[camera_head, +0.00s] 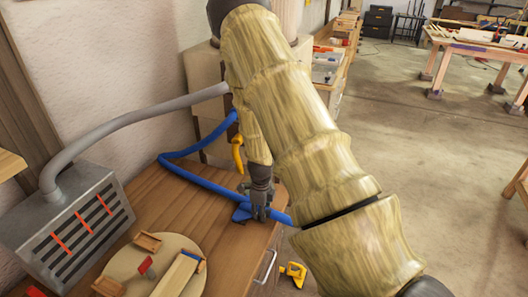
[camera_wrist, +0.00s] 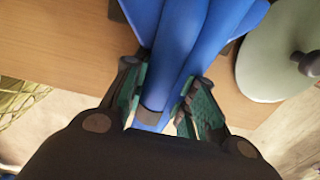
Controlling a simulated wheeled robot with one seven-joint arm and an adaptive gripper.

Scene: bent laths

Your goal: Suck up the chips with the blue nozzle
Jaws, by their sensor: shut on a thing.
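The blue nozzle (camera_head: 241,213) is at the right part of the wooden bench, with a blue hose (camera_head: 205,183) joined to it. My gripper (camera_head: 259,212) reaches down over it and is shut on it. In the wrist view the nozzle (camera_wrist: 190,35) flares away from me between the green-padded fingers of my gripper (camera_wrist: 163,100). It is low over the bench top; I cannot tell whether it touches. I cannot make out any chips in either view.
A grey slotted box (camera_head: 72,228) with a grey pipe (camera_head: 130,125) stands at the bench's left. A round board (camera_head: 180,245) with wooden pieces is at the front. A yellow hook-shaped thing (camera_head: 237,155) is behind my gripper. A yellow tool (camera_head: 293,272) lies beyond the bench's right edge.

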